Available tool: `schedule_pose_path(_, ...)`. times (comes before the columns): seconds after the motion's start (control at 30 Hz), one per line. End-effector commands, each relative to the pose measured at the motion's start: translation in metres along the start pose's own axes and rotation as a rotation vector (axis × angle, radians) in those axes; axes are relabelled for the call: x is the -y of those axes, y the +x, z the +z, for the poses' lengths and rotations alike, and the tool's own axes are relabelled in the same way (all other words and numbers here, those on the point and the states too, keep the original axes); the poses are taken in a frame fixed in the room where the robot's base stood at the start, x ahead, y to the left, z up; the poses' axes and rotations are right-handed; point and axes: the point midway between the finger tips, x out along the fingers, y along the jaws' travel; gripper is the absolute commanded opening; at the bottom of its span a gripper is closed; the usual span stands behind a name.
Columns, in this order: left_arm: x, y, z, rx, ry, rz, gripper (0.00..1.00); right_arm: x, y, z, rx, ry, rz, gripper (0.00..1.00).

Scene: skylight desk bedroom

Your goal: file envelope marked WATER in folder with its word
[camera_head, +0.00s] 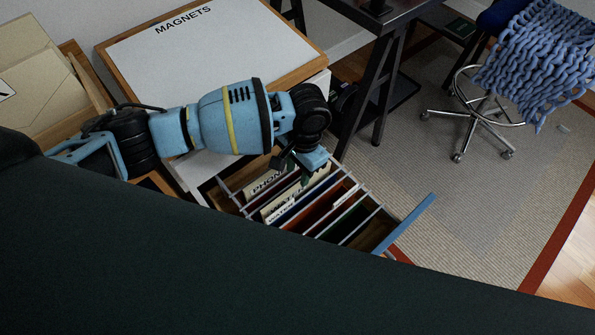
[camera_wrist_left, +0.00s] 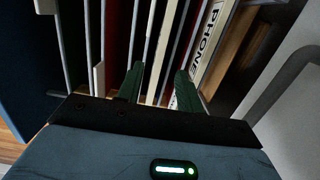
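An open drawer (camera_head: 372,236) holds hanging folders on metal rails. A white tab reading WATER (camera_head: 281,214) is on one folder. Just behind that tab stands a cream envelope (camera_head: 318,178) with large dark letters, partly hidden; it sits down among the folders. My left gripper (camera_head: 306,178) is over the drawer, close above the envelope. In the left wrist view its two green fingers (camera_wrist_left: 158,88) are apart, with cream and dark folder edges below and between them; I see nothing clamped. My right gripper is not in view.
A PHONE label (camera_head: 268,182) is at the drawer's far end. A white board marked MAGNETS (camera_head: 220,45) lies on the cabinet top. Cream envelopes or folders (camera_head: 35,75) stand in a wooden holder at left. A desk leg (camera_head: 385,95) and a wheeled chair (camera_head: 535,60) are to the right.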

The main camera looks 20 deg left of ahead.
Motion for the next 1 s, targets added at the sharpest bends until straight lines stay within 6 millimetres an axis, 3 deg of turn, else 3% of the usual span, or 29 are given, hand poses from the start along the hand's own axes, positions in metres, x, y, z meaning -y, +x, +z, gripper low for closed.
schedule_pose_path(0.2,0.000,-0.039,-0.001,-0.006,0.000,-0.002,0.36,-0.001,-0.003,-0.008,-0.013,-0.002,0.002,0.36)
schedule_pose_path(0.4,0.000,-0.059,0.000,-0.003,0.000,-0.002,0.36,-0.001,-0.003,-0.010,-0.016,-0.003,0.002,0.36)
schedule_pose_path(1.0,0.000,-0.062,0.000,-0.002,0.000,-0.001,0.36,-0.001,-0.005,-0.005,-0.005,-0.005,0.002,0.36)
